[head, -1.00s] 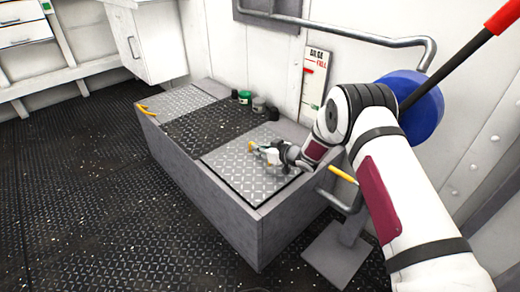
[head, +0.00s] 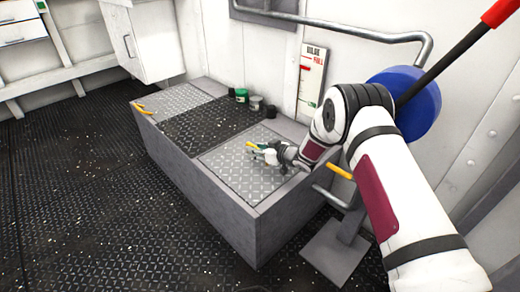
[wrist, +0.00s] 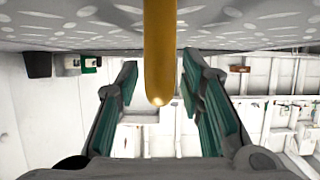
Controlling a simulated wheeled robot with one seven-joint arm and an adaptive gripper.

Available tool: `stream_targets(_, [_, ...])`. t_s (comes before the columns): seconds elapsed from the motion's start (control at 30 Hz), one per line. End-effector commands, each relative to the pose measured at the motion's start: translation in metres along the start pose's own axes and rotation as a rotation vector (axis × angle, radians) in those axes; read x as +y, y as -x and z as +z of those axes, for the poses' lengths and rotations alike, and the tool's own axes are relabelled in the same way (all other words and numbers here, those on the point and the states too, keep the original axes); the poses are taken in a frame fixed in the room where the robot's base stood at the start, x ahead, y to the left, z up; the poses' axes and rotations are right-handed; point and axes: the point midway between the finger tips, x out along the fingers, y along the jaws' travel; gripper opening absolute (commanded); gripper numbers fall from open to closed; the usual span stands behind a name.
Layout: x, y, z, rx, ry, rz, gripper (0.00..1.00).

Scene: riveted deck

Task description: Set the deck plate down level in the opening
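The deck plate (head: 240,180), a light grey diamond-tread panel, lies in the right end of the long grey box (head: 215,215). It looks level and about flush with the rim. Its yellow handle (head: 252,145) shows beside my gripper (head: 262,153). In the wrist view the plate's underside or face (wrist: 80,28) fills the top edge, and the yellow handle (wrist: 159,60) reaches down between the fingers. My gripper (wrist: 160,105) is open, with gaps on both sides of the handle. The plate's far right edge is partly hidden by my gripper and arm.
A second tread plate (head: 178,100) with a yellow handle (head: 140,107) lies at the box's left end, beyond a dark middle section (head: 205,128). Several small cans (head: 242,95) stand at the back. A grey stand (head: 337,250) and yellow-gripped lever (head: 340,172) are close on the right.

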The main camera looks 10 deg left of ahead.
Motion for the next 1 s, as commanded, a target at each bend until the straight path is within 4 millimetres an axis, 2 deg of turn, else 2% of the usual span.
stream_targets(0.17, [0.002, 0.015, -0.003, 0.004, 0.000, 0.002, 0.35])
stream_targets(0.6, [0.002, 0.099, -0.004, 0.007, 0.001, 0.002, 0.35])
stream_targets(0.8, [0.001, 0.117, -0.004, 0.009, 0.001, 0.001, 0.35])
stream_targets(1.0, [0.001, 0.119, -0.004, 0.009, 0.002, 0.000, 0.35])
